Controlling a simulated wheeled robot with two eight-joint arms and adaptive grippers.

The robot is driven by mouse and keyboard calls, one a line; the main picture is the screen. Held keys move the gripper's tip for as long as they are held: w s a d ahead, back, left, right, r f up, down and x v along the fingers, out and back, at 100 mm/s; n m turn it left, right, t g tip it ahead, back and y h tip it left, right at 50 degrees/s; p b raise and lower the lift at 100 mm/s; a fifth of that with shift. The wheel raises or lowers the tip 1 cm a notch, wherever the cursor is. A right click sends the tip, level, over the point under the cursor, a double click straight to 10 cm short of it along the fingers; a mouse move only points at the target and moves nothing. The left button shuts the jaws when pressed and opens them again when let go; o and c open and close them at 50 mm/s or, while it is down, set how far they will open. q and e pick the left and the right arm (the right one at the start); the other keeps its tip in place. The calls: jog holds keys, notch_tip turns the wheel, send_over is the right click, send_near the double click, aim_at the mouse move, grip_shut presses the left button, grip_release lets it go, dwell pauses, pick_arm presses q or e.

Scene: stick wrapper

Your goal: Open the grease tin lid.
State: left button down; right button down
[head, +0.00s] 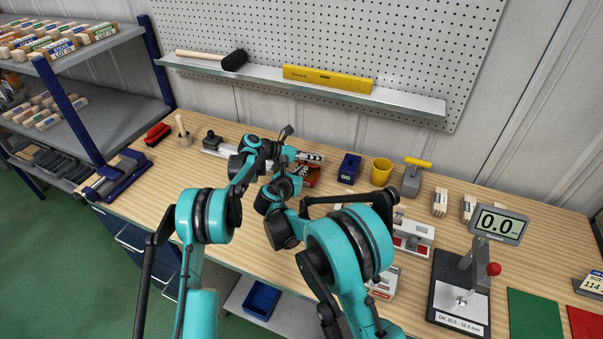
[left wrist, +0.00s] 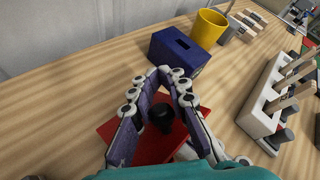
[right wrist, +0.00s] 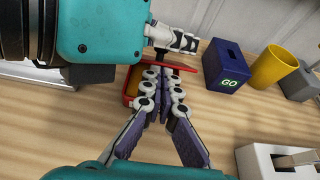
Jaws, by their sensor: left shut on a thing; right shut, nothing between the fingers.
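The red grease tin (head: 313,180) stands on the bench near the middle, partly hidden by my arms. Its red lid (left wrist: 182,128) has a black knob (left wrist: 160,118), and my left gripper (left wrist: 168,78) is shut on that knob from above. In the right wrist view the tin (right wrist: 130,88) shows a yellowish inside at its left, below the red lid edge (right wrist: 185,68), so the lid appears raised or tilted. My right gripper (right wrist: 163,78) is shut and empty, its fingertips in front of the tin. Whether they touch it is unclear.
A blue GO box (head: 349,168) and a yellow cup (head: 381,171) stand right of the tin. A grey block with a yellow handle (head: 411,180) is further right. A white rack with sticks (left wrist: 272,105) stands nearer the front.

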pick_arm(q)
jog(key=shift+s+f, duration=0.1)
jog(key=shift+f, duration=0.05)
pick_arm(e)
jog(key=shift+w+d+r, duration=0.15)
jog(key=shift+w+r, duration=0.2)
jog(key=shift+r, duration=0.05)
pick_arm(q)
jog(key=c, duration=1.5)
grip_release()
pick_arm(e)
jog(key=shift+s, duration=0.1)
